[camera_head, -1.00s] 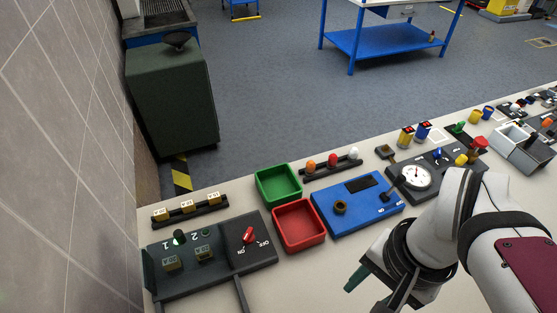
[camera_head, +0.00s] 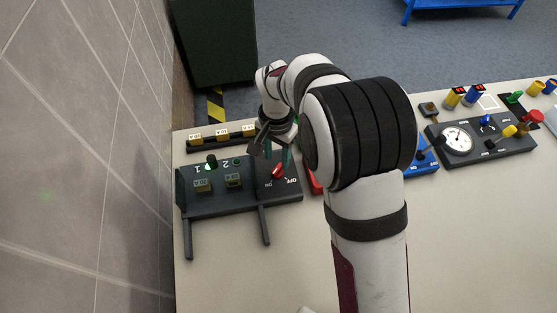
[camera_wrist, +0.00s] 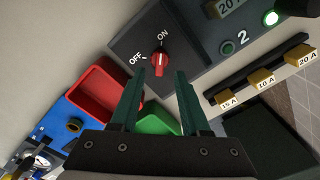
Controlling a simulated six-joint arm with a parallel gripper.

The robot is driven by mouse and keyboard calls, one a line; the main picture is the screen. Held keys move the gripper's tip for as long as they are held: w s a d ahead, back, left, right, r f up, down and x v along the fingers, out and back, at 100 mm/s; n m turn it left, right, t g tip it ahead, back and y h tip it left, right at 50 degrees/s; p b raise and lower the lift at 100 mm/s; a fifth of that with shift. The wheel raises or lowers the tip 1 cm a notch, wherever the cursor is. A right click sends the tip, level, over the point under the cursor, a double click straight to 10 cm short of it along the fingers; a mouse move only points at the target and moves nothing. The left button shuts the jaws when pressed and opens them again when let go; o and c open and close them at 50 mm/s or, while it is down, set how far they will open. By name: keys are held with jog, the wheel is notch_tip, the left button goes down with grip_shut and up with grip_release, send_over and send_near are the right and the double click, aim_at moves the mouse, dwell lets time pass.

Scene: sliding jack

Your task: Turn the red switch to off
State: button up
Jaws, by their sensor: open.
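The red switch (camera_head: 277,171) is a rotary knob on the right part of the dark panel (camera_head: 225,205). In the wrist view the red switch (camera_wrist: 161,63) shows between the labels OFF, at its left, and ON, above it. Its pale pointer mark faces up toward ON. My gripper (camera_head: 276,156) is over the panel close to the switch. In the wrist view its two green fingers (camera_wrist: 161,78) are open with nothing between them, and the switch lies just beyond their tips. I cannot tell the exact gap to the knob.
The panel's left part has fuses and a green light (camera_wrist: 270,18). A rail of fuses (camera_head: 222,136) lies behind it. A red bin (camera_wrist: 100,90) and a green bin (camera_wrist: 158,123) are beside the panel. A tiled wall (camera_head: 80,150) stands at the left.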

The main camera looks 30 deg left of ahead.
aim_at(277, 168)
notch_tip(277, 168, down, 5)
jog(key=shift+r, duration=0.15)
grip_shut()
dwell(0.4)
